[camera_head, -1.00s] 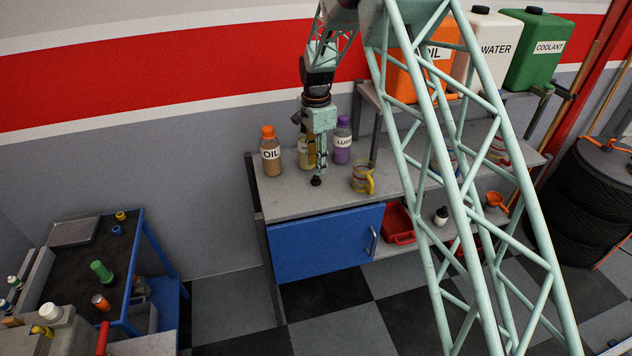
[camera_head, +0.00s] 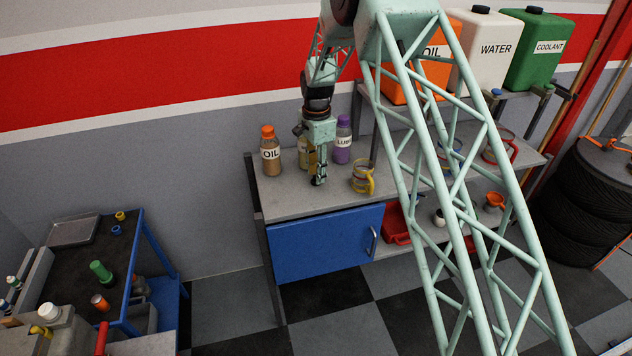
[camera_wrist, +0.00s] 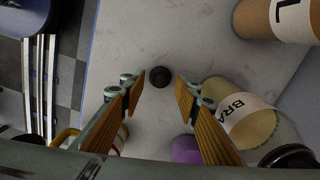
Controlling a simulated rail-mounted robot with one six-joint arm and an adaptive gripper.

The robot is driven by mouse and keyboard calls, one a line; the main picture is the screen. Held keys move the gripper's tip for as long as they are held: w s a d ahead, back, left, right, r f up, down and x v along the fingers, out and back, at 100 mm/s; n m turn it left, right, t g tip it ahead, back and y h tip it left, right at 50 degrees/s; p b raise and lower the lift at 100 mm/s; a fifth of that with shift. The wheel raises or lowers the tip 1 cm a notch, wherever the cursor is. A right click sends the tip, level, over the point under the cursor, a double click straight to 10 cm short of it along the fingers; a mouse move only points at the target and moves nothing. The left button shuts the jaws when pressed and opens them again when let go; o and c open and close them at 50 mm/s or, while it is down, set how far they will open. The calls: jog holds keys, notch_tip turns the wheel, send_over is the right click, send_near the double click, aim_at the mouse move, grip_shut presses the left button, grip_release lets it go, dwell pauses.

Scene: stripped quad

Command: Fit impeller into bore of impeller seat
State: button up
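A small black round part (camera_wrist: 159,77) stands on the grey bench top (camera_head: 290,205). It lies between and just beyond my fingertips in the wrist view. I cannot tell whether it is the impeller or something else. My gripper (camera_head: 317,181) points down over the bench, low near its surface. In the wrist view its two orange-padded fingers (camera_wrist: 159,84) are apart, with nothing between the pads. In the head view the fingers largely hide the black part. I cannot make out the impeller seat or its bore in either view.
The oil bottle (camera_head: 270,155), brake fluid jar (camera_wrist: 250,120), purple-capped lube bottle (camera_head: 342,145) and yellow-handled mug (camera_head: 362,178) stand close around my gripper. A shelf (camera_head: 505,97) with big canisters is at the right. A blue cart (camera_head: 155,255) with small items stands at lower left.

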jog(key=shift+f, duration=0.4)
jog(key=c, duration=1)
